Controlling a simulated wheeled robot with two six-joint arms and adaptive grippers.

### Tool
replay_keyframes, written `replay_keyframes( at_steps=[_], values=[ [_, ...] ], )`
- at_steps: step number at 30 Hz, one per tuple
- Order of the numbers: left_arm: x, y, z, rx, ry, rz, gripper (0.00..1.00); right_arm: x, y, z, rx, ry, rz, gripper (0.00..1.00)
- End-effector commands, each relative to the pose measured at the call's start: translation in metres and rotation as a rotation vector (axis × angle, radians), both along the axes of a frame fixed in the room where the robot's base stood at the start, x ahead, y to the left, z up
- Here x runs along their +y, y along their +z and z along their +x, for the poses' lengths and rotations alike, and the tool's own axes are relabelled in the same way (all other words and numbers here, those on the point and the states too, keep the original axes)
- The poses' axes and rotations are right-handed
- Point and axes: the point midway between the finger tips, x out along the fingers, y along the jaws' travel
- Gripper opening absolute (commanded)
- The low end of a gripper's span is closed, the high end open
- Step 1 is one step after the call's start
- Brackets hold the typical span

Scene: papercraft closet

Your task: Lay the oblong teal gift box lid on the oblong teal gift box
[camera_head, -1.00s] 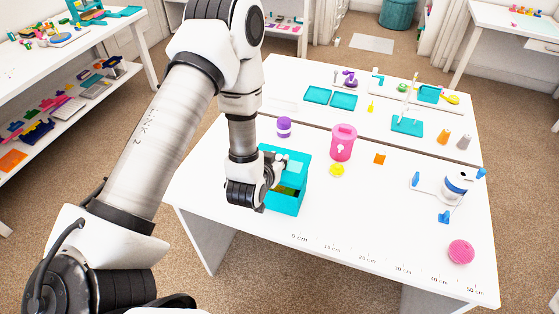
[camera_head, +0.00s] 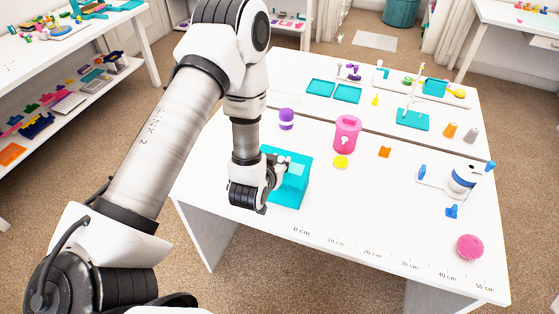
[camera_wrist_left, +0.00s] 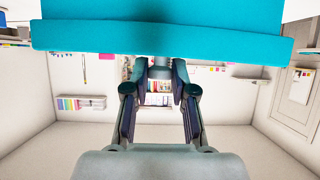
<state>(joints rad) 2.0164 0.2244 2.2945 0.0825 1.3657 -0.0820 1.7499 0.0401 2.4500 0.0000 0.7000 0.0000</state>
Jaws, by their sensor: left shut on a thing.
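The oblong teal gift box lid (camera_head: 297,172) covers the top of the oblong teal gift box (camera_head: 289,199) near the left front of the table. Both are the same teal, so I cannot tell whether the lid is fully seated or slightly above the rim. My left gripper (camera_head: 279,170) is shut on the lid at its left part, and the arm hides the box's left side. In the left wrist view a broad teal surface, apparently the lid (camera_wrist_left: 160,38), spans the top, with the gripper fingers (camera_wrist_left: 159,72) reaching it. My right gripper is not in view.
A purple-lidded jar (camera_head: 286,119), a pink canister (camera_head: 347,134), a yellow piece (camera_head: 341,162) and an orange block (camera_head: 384,152) stand behind and right of the box. The front middle of the table (camera_head: 370,220) is clear.

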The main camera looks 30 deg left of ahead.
Motion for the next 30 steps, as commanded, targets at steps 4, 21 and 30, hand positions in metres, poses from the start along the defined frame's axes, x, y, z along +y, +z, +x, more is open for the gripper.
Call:
replay_keyframes(
  at_steps=[4,21,30],
  values=[
    [0.000,-0.001,0.000,0.000,0.000,0.000,0.00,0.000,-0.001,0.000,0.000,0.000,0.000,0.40],
    [0.000,-0.010,0.000,-0.001,0.000,0.000,0.50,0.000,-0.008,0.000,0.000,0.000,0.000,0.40],
    [0.000,-0.009,0.000,-0.001,0.000,0.000,0.54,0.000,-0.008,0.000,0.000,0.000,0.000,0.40]
  ],
)
